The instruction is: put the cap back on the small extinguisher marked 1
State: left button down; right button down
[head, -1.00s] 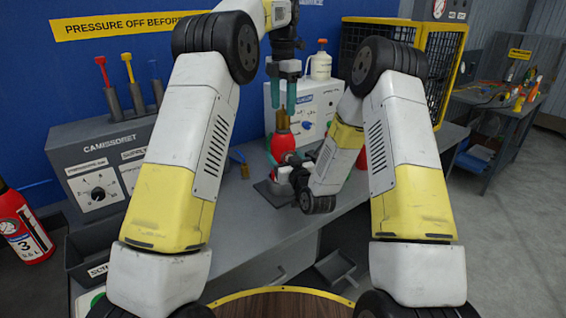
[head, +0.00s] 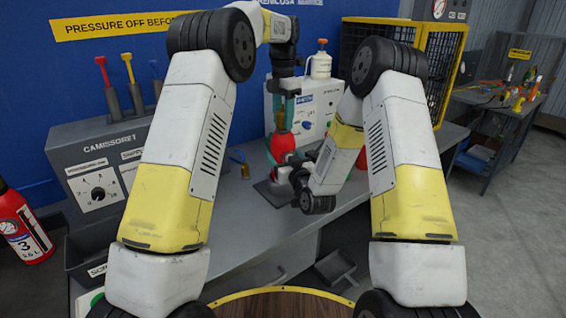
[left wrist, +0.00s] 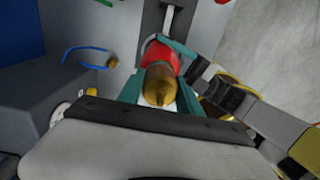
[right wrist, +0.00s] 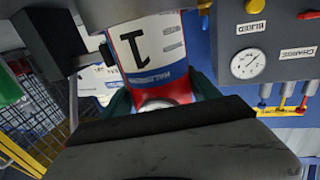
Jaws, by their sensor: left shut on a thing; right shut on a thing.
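The small red extinguisher (head: 283,143) stands upright on a dark plate on the bench. Its white label with a black 1 shows in the right wrist view (right wrist: 145,45). A brass cap (head: 279,120) sits at its top; it also shows in the left wrist view (left wrist: 158,84). I cannot tell how tightly it is seated. My left gripper (head: 281,113) points down from above, its teal fingers shut on the brass cap. My right gripper (right wrist: 160,97) is shut on the extinguisher's body, low on its side; in the head view my arm partly hides it.
A grey-white box with a gauge and coloured knobs (head: 312,112) stands behind the extinguisher. A small brass piece with a blue loop (head: 241,163) lies on the bench to the left. A larger extinguisher marked 3 (head: 22,225) stands at far left. The front bench top is clear.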

pick_arm(q)
jog(key=m, duration=0.3)
jog(key=shift+m, duration=0.3)
jog(key=m, duration=1.7)
jog(key=shift+w+m, duration=0.1)
jog(key=shift+m, duration=0.2)
jog(key=m, duration=0.6)
jog(key=shift+m, duration=0.3)
jog(key=m, duration=0.6)
jog(key=shift+m, duration=0.3)
jog(key=m, duration=0.6)
jog(key=shift+f+m, duration=0.1)
jog(key=shift+m, duration=0.2)
jog(key=m, duration=0.6)
jog(key=shift+m, duration=0.4)
jog(key=m, duration=0.5)
jog(key=shift+m, duration=0.3)
jog(key=c, duration=0.8)
grip_release()
